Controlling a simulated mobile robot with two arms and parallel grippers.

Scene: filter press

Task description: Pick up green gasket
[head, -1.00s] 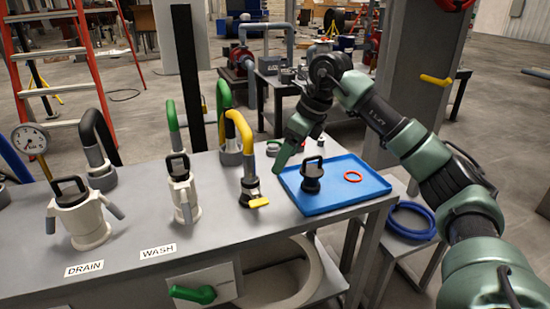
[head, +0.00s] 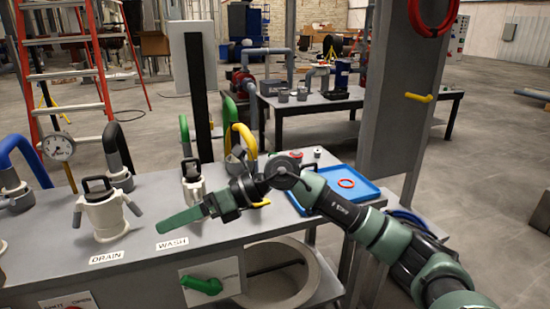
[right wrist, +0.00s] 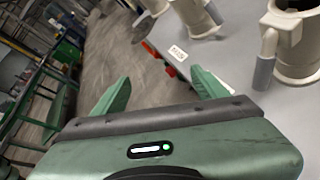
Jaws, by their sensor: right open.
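I cannot make out a green gasket clearly in either view. A red ring (head: 346,183) lies in the blue tray (head: 372,191) on the bench. My right gripper (head: 166,225) reaches left over the bench front, near the WASH label, and partly hides the yellow-handled fitting and the tray. In the right wrist view its two green fingers (right wrist: 160,78) are apart with nothing between them. My left gripper is not in view.
White-grey pump bodies stand on the bench, the DRAIN one (head: 105,212) at left, with hoses behind. A green handle (head: 202,286) sticks out below the bench front. A grey post (head: 405,100) stands right of the bench. A red ladder (head: 65,75) stands behind at left.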

